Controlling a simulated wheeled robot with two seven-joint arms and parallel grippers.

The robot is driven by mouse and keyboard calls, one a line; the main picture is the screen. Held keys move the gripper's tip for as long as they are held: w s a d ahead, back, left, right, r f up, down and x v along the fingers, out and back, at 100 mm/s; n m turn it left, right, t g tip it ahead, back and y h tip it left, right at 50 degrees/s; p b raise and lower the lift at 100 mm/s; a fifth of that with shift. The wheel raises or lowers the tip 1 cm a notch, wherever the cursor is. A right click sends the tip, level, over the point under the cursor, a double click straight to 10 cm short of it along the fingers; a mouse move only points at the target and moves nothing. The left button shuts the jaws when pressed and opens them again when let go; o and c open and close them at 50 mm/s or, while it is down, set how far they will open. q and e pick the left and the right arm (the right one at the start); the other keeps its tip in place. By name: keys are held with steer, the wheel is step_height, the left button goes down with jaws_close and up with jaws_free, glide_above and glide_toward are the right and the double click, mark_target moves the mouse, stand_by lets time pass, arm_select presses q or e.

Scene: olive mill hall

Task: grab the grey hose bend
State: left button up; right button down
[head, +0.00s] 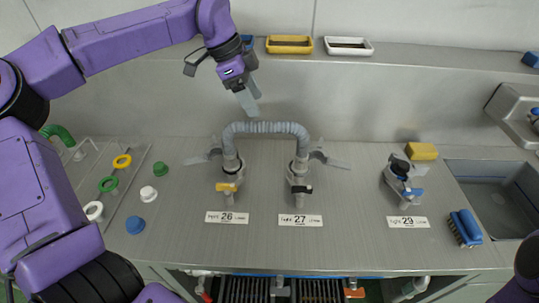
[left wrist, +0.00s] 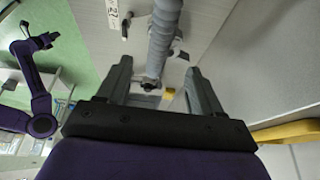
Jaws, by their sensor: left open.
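The grey hose bend (head: 265,127) is a ribbed arch joining the couplings above labels 26 and 27 on the steel counter. My left gripper (head: 252,108) is open and empty, pointing down just above the top of the arch in the head view. In the left wrist view the hose bend (left wrist: 165,30) runs in the gap between the open fingers of this gripper (left wrist: 158,75). I see no contact, and the exact depth gap is unclear. My right arm's dark end (left wrist: 42,42) shows small in the left wrist view; its jaws are unclear.
Coupling 26 (head: 229,182) has a yellow lever, coupling 27 (head: 300,183) a black one. Coupling 29 (head: 400,178), a yellow sponge (head: 421,151), a blue brush (head: 464,228) and a sink (head: 495,190) are at right. Coloured caps (head: 148,193) lie at left. Trays (head: 289,44) sit on the back ledge.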

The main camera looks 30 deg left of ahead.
mark_target(269, 132)
arm_select(q)
steer(key=shift+f, duration=0.65)
steer(key=p+x, duration=0.3)
steer(key=x, duration=0.6)
steer(key=shift+f+p, duration=0.35)
steer(key=shift+w+d+f, duration=0.1)
steer(key=shift+f, duration=0.1)
jaws_close()
arm_select(e)
step_height(269, 132, up, 3)
steer(key=shift+w+f, duration=0.1)
steer(key=shift+f, duration=0.05)
arm_select(q)
steer(key=shift+r, duration=0.15)
